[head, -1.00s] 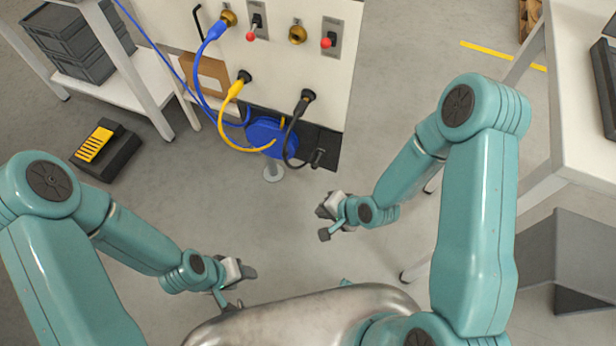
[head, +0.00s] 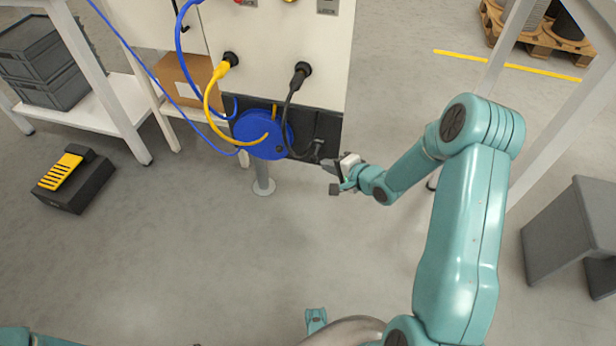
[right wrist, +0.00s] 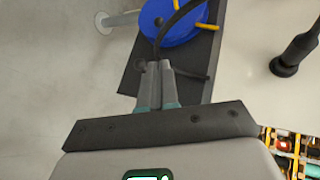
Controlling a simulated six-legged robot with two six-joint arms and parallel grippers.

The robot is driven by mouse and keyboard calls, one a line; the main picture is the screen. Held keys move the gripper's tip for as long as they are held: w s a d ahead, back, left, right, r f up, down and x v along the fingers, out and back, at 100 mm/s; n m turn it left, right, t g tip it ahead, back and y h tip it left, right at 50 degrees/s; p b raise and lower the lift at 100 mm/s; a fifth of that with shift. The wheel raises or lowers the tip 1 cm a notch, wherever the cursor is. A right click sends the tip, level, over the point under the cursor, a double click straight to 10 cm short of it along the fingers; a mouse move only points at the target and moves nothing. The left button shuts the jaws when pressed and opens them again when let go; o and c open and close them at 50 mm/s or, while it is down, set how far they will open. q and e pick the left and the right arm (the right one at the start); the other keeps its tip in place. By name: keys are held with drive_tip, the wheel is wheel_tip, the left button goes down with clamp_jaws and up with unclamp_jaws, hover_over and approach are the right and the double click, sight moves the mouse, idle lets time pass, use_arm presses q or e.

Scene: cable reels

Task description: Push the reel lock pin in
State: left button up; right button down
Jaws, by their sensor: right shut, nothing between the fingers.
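The blue cable reel (head: 258,134) is mounted on the black lower panel (head: 327,127) of the white cabinet. It also shows in the right wrist view (right wrist: 172,30). A small dark knob (head: 279,149) sits at the reel's right edge and may be the lock pin; I cannot tell for sure. My right gripper (head: 329,164) is shut and empty, by the panel's lower right corner. It also shows in the right wrist view (right wrist: 158,66). Contact is unclear. My left gripper is out of view.
A black cable (head: 288,110) loops down from its plug past the reel, close to my right gripper. A yellow cable (head: 208,105) and blue cables hang at the left. A bench (head: 95,105) stands left.

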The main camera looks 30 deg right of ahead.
drive_tip(key=s+d+f+m+h+b, duration=0.1)
drive_tip(key=s+d+f+b, duration=0.15)
drive_tip(key=d+f, duration=0.25)
drive_tip(key=b, duration=0.6)
approach(316, 159)
drive_tip(key=x, duration=0.5)
drive_tip(key=shift+w+a+f, duration=0.1)
drive_tip(key=shift+a+f, duration=0.1)
drive_tip(key=shift+f, duration=0.25)
drive_tip(key=shift+w+f+h+b, duration=0.15)
drive_tip(key=shift+w+h+b, duration=0.15)
drive_tip(key=shift+w, duration=0.3)
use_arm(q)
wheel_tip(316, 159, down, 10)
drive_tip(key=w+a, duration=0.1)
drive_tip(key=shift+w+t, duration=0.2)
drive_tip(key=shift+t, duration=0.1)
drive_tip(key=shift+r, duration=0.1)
use_arm(e)
drive_tip(key=shift+w+d, duration=0.1)
